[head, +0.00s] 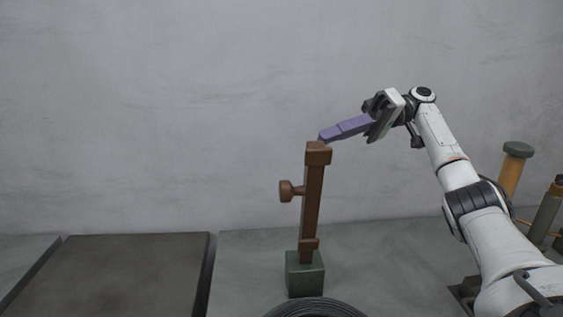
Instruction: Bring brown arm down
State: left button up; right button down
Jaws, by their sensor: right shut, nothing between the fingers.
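The brown arm (312,205) stands nearly upright on a dark green block (305,274), leaning slightly right at the top. A round brown knob (287,191) sticks out from its left side, and a brown cap sits at its top end. My right gripper (322,138) comes in from the right with its purple fingers shut and empty. The fingertips are at the top of the brown cap, just above or touching it; I cannot tell which. My left gripper is not in view.
A dark flat panel (110,275) lies at the lower left. A black ribbed round thing (316,308) is at the bottom edge in front of the green block. An orange post (512,170) and a green post (546,215) stand at the right. A plain grey wall (180,110) is behind.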

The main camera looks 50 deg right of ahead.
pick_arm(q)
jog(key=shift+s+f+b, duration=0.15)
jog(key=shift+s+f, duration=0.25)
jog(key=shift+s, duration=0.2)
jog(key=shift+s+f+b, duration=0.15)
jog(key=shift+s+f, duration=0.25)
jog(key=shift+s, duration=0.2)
pick_arm(e)
jog(key=a+f, duration=0.4)
jog(key=a, duration=0.6)
jog(key=shift+w+a+f, duration=0.3)
jog(key=shift+a, duration=0.05)
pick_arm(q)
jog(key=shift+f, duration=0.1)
pick_arm(e)
jog(key=shift+a, duration=0.15)
